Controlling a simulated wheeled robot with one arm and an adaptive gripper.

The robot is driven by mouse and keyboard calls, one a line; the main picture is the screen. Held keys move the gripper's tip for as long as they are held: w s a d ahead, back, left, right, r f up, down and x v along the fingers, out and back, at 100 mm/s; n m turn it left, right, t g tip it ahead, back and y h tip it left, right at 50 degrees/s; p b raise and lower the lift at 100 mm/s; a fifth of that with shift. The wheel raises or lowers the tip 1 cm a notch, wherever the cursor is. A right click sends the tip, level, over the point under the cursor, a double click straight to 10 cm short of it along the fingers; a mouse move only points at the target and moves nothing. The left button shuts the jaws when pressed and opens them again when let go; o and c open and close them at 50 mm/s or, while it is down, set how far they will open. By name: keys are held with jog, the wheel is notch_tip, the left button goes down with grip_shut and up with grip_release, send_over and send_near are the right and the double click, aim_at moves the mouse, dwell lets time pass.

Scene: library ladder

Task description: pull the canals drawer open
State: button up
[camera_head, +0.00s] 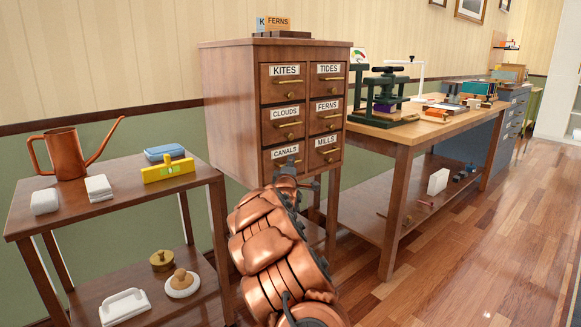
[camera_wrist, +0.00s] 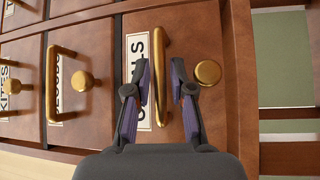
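The canals drawer (camera_head: 284,153) is the bottom left drawer of a wooden cabinet, and its front looks flush with the others. In the wrist view the drawer front (camera_wrist: 203,115) shows a partly covered label (camera_wrist: 139,45), a brass bar handle (camera_wrist: 163,50) and a round brass knob (camera_wrist: 208,72). My gripper (camera_wrist: 161,75) is open, with its two dark fingertips on either side of the bar handle and a gap to the right finger. I cannot tell whether the left finger touches it. In the head view my arm hides the lower part of this drawer, and my gripper (camera_head: 288,170) is at its front.
The clouds drawer (camera_head: 286,115) is above and the mills drawer (camera_head: 325,151) is to the right. A low side table (camera_head: 120,190) with a copper watering can stands left. A long workbench (camera_head: 400,135) with a press stands right. Wooden floor (camera_head: 450,255) is clear at the front right.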

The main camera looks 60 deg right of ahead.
dwell(0.3)
grip_shut()
dwell(0.4)
